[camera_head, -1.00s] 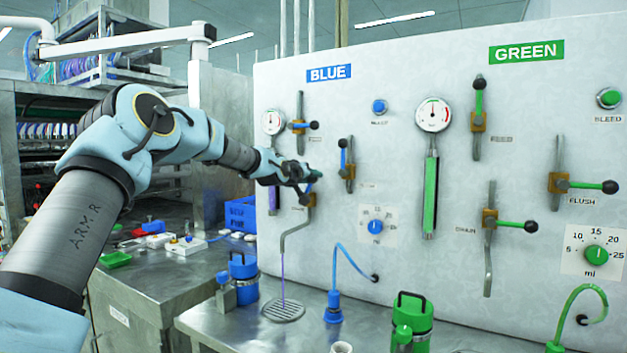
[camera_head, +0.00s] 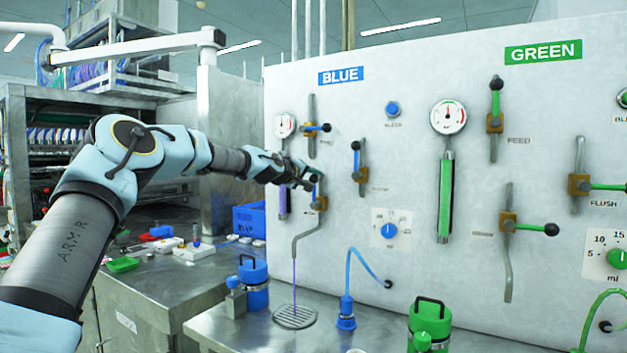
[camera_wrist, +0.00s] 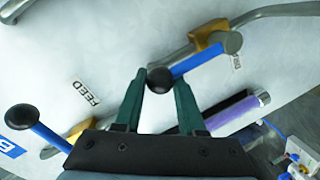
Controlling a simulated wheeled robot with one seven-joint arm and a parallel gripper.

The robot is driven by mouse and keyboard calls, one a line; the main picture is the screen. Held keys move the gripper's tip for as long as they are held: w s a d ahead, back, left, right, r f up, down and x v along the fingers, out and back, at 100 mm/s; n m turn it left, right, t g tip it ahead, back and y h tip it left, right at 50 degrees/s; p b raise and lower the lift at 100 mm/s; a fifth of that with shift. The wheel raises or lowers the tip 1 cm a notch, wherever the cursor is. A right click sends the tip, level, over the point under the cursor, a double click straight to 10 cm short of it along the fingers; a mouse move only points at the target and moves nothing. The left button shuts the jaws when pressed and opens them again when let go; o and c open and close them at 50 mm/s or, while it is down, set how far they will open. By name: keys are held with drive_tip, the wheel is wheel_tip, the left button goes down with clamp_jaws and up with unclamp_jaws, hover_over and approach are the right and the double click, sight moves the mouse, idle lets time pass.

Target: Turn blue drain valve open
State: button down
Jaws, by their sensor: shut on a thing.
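The blue drain valve has a brass body (camera_head: 318,203) on the lower blue side of the panel, with a bent outlet pipe (camera_head: 300,238) below. Its blue lever (camera_head: 317,189) points up from the body. In the wrist view the lever (camera_wrist: 195,63) ends in a black ball (camera_wrist: 160,79), and the brass body (camera_wrist: 207,38) is beyond it. My gripper (camera_head: 308,181) is at the lever's end. Its dark green fingers (camera_wrist: 158,90) are closed around the ball end. A thin purple stream falls from the pipe to a round drain grate (camera_head: 295,316).
The blue feed valve (camera_head: 312,128) is above, its lever pointing right; another blue valve (camera_head: 358,160) is close right. A purple-filled gauge tube (camera_wrist: 236,114) is beside my fingers. A blue bottle (camera_head: 253,283) and blue hose (camera_head: 350,280) stand below.

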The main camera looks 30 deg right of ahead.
drive_tip(key=shift+f, duration=0.75)
drive_tip(key=c, duration=0.7)
unclamp_jaws()
drive_tip(key=shift+o, duration=1.3)
drive_tip(key=shift+r, duration=0.4)
drive_tip(key=b+v, duration=0.5)
drive_tip(key=v, duration=0.5)
drive_tip(key=shift+s+a, duration=0.25)
drive_tip(key=shift+a, duration=0.05)
drive_tip(key=shift+r, duration=0.1)
